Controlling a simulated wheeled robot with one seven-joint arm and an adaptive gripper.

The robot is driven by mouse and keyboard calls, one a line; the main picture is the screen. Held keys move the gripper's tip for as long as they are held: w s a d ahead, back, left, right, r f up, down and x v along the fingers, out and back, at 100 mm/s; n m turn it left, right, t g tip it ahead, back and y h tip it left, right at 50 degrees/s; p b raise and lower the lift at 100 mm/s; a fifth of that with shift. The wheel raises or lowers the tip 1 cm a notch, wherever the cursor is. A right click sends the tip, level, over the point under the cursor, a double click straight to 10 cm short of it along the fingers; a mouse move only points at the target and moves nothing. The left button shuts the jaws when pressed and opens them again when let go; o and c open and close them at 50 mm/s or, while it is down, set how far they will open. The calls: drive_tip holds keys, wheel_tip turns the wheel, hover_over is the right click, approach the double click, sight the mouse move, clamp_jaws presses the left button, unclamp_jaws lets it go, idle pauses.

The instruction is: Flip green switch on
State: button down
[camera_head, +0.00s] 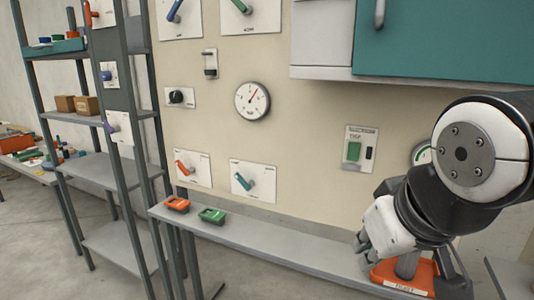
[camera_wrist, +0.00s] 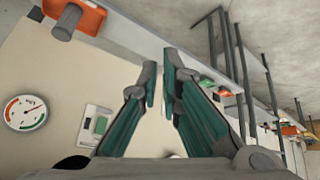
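The green switch (camera_head: 354,151) is a green rectangle on a pale plate on the wall, right of centre in the head view, beside a dark narrow part. It also shows in the wrist view (camera_wrist: 101,125), left of my fingers. Whether it is on or off cannot be told. My gripper (camera_wrist: 160,75) is empty, with a narrow gap between its fingertips. In the head view my gripper (camera_head: 363,243) is below the switch, near the shelf, and apart from it.
An orange box (camera_head: 405,275) with a grey upright part stands on the narrow shelf (camera_head: 290,255) near my gripper. A small orange tray (camera_head: 177,204) and green tray (camera_head: 212,215) sit farther left. A teal cabinet (camera_head: 450,40) juts out above the switch. A round gauge (camera_head: 252,101) is on the wall.

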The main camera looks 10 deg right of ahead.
drive_tip(key=w+d+n+t+y+b, duration=0.1)
drive_tip(key=w+d+n+t+b, duration=0.1)
drive_tip(key=w+d+n+t, duration=0.3)
drive_tip(key=w+d+n+t+y+b, duration=0.2)
drive_tip(key=w+d+n+t, duration=0.3)
drive_tip(key=w+d+n, duration=0.7)
drive_tip(key=shift+w+d+f+n+y, duration=0.3)
drive_tip(key=shift+w+n, duration=0.4)
drive_tip(key=shift+w, duration=2.25)
drive_tip(key=shift+w+a+f, duration=0.1)
drive_tip(key=shift+w+a, duration=0.05)
approach(353, 152)
drive_tip(key=w+a+f, duration=0.2)
drive_tip(key=w+a, duration=0.1)
drive_tip(key=a, duration=0.3)
drive_tip(key=w+d, duration=0.3)
drive_tip(key=shift+p, duration=0.3)
